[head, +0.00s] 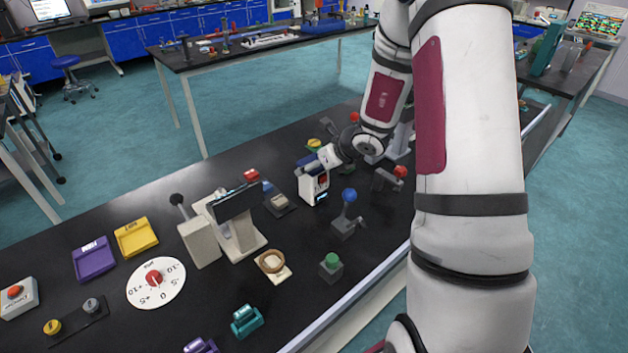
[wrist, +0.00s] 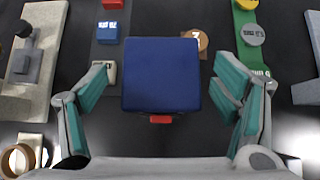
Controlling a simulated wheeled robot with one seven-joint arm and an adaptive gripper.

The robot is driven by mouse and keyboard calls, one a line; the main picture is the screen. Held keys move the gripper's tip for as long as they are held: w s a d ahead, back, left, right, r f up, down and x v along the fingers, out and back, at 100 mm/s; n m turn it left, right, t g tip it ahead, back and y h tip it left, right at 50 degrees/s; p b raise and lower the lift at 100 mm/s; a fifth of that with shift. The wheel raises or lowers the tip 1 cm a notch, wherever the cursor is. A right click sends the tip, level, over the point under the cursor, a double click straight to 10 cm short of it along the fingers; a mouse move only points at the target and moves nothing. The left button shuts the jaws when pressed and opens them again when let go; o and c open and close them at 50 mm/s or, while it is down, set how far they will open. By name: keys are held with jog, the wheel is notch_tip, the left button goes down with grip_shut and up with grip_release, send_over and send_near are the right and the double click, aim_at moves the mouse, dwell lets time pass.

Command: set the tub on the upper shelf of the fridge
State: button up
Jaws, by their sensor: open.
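I see nothing that I can clearly name as the tub or the fridge. In the wrist view, a dark blue square top (wrist: 162,72) lies between the spread teal fingers of my gripper (wrist: 163,80), with gaps on both sides. A small red part shows at its near edge. The fingers are hard to make out there.
A lever press (head: 235,222) stands left of the case. A blue-knobbed lever (head: 346,212) and a green button (head: 331,265) stand nearer. Yellow (head: 136,238) and purple (head: 94,260) trays and a round dial (head: 156,283) lie left. Bare black bench shows between them.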

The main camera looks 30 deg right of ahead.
jog(key=shift+x, duration=0.85)
jog(key=shift+c, duration=0.6)
grip_shut()
